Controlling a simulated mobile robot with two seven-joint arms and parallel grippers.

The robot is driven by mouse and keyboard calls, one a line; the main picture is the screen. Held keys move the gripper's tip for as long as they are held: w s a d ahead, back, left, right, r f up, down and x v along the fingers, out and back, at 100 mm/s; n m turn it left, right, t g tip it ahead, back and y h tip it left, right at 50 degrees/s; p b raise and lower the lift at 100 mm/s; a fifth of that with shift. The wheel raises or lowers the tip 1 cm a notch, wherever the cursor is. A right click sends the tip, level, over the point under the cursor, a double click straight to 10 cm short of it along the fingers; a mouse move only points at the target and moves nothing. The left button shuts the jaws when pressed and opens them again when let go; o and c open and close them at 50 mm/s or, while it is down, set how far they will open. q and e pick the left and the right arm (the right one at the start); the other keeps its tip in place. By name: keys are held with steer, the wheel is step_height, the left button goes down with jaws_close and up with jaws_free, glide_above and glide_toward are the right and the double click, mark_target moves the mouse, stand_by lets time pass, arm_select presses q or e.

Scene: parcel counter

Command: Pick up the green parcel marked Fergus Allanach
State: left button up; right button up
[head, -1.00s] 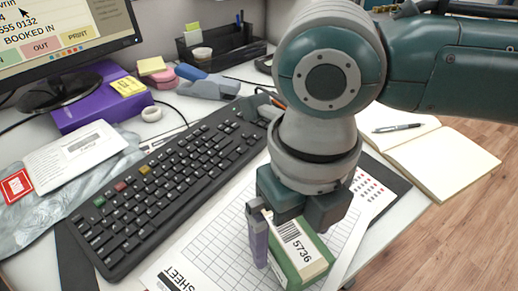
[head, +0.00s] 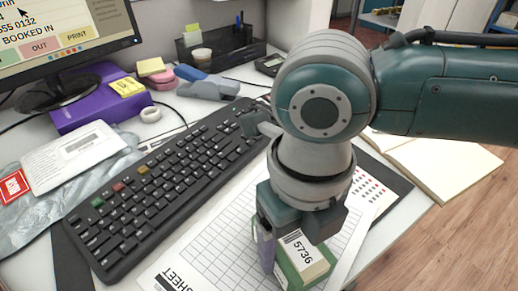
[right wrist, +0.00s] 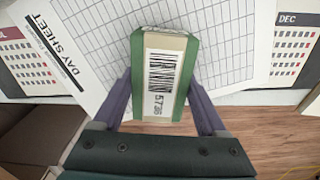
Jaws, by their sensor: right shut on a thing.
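The green parcel (head: 317,270) has a pale top band with a barcode label reading 5736; I see no name on it. It stands on the day sheet near the counter's front edge. In the right wrist view the parcel (right wrist: 180,95) lies between both purple fingers, one along each side. My right gripper (head: 287,255) is shut on it from above and hides part of its top in the head view. I cannot see any gap under the parcel. My left gripper is not in view.
The keyboard (head: 170,185) lies just left of the day sheet (head: 205,240). An open notebook (head: 450,165) lies to the right. A grey mailing bag (head: 45,185), a purple box (head: 105,105) and the monitor (head: 60,45) stand at the left. Wooden floor lies beyond the counter edge.

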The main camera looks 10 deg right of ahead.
steer(key=c, duration=0.4)
steer(key=shift+c, duration=0.2)
